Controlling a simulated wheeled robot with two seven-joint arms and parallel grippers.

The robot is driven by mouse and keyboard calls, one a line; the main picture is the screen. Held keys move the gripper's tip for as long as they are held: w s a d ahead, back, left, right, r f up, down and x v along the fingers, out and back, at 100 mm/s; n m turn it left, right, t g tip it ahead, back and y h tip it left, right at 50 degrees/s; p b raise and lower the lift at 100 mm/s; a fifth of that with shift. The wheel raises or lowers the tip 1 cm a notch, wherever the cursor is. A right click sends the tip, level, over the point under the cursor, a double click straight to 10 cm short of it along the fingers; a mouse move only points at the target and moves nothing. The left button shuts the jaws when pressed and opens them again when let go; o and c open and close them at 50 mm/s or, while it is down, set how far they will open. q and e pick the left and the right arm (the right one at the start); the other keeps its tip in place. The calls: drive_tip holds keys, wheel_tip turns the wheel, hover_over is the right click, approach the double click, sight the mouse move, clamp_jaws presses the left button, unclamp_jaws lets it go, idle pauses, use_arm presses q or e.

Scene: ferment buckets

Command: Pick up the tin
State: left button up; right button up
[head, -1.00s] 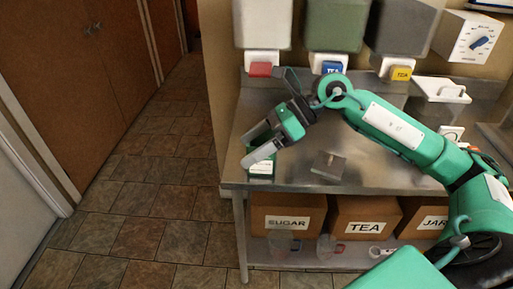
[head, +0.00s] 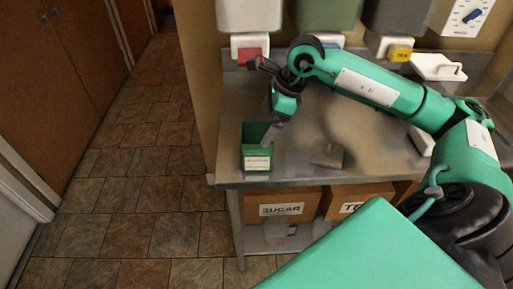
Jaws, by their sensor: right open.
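The tin (head: 257,160), green with a white label on its front, stands upright near the front left corner of the metal counter. My right gripper (head: 269,137) is above and behind the tin's right side, pointing down. Its jaws are open. One grey finger shows in front of the tin's right edge; the other is hard to make out. I cannot tell whether the finger touches the tin. My left gripper is not in view.
The metal counter (head: 310,178) holds a small metal block (head: 328,155) right of the tin. Dispensers with a red tap (head: 250,53) and a yellow tap (head: 399,53) hang above. A sugar box (head: 283,208) sits on the shelf below. Tiled floor lies open at left.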

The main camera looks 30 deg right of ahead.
sight(257, 135)
drive_tip(key=p+x, duration=0.1)
drive_tip(key=x, duration=0.3)
drive_tip(key=shift+w+a+f+p, duration=0.1)
drive_tip(key=shift+a+f+p, duration=0.2)
drive_tip(key=shift+a, duration=0.2)
drive_tip(key=shift+f, duration=0.2)
drive_tip(key=c, duration=1.3)
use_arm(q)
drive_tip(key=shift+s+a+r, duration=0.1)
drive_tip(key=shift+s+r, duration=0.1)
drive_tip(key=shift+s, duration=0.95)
use_arm(e)
drive_tip(key=shift+c, duration=0.2)
drive_tip(key=shift+r, duration=0.15)
